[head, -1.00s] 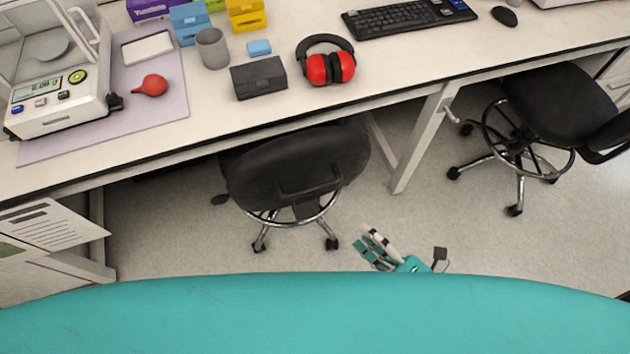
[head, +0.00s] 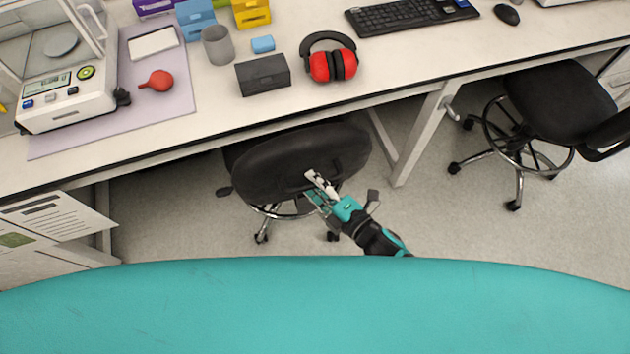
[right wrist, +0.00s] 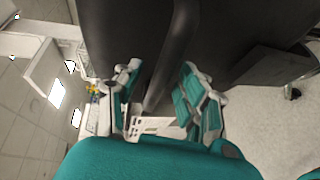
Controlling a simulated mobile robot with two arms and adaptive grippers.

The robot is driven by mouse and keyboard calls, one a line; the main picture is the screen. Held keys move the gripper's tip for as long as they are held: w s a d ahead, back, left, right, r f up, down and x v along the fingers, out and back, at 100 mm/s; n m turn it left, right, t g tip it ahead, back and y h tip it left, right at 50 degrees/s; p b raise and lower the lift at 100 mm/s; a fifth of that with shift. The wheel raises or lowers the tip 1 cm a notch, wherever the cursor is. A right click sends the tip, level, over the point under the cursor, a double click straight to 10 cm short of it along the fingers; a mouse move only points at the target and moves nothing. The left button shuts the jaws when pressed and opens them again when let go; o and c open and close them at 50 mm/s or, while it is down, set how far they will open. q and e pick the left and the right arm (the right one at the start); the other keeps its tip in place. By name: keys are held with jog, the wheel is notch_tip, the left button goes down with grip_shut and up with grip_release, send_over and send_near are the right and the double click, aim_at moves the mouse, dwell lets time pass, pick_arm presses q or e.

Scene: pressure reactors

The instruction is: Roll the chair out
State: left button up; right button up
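The black office chair (head: 290,160) stands under the long desk, its backrest towards me and its chrome foot ring and castors showing below. The seat is mostly hidden. My right gripper (head: 316,186) is at the lower part of the backrest, where the handle is. In the right wrist view my right gripper (right wrist: 160,90) is open, its two fingers apart. A dark bar-like part of the chair (right wrist: 170,65) runs up between and beyond the fingers. I cannot tell whether they touch it. My left gripper is not in view.
The white desk (head: 200,128) carries a balance (head: 68,98), a black box (head: 262,76) and red earmuffs (head: 332,66). A white desk leg (head: 420,135) stands right of the chair. A second chair (head: 560,105) stands further right. The floor between them is clear.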

jog(key=shift+w+a, duration=0.1)
jog(key=shift+w, duration=0.05)
grip_shut()
dwell(0.4)
